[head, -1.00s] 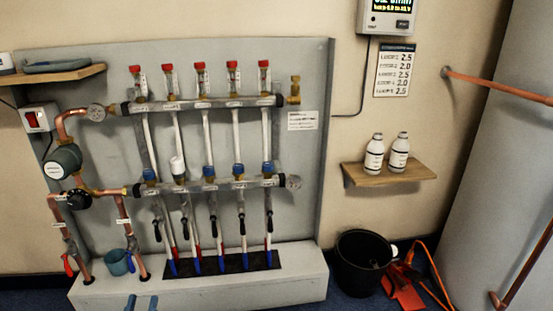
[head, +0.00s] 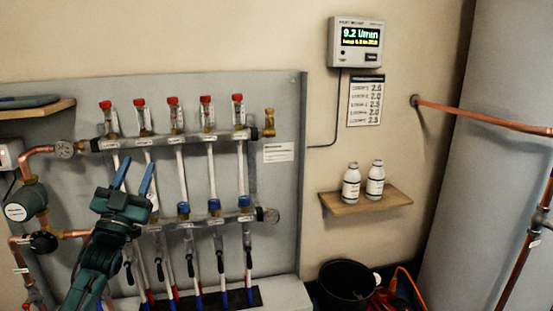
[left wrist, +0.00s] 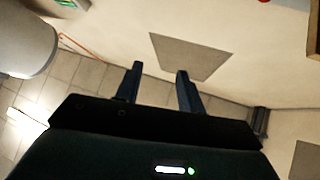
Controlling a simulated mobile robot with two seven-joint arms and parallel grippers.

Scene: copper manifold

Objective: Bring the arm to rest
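My left gripper (head: 135,176) is raised in front of the copper manifold (head: 185,142), its two blue fingers pointing up and spread apart with nothing between them. In the left wrist view the fingers (left wrist: 159,75) are also apart and empty, with wall and floor beyond. The gripper and its dark green arm cover part of the manifold's lower left, including some of the lower rail (head: 190,222). From the head view I cannot tell how far the gripper is from the pipes. My right gripper shows in neither view.
A wall display (head: 357,43) reads 9.2 l/min. Two white bottles (head: 351,183) stand on a wooden shelf (head: 380,200). A black bucket (head: 346,288) stands on the floor near orange-red items. A large grey cylinder (head: 495,150) with copper pipes is at right.

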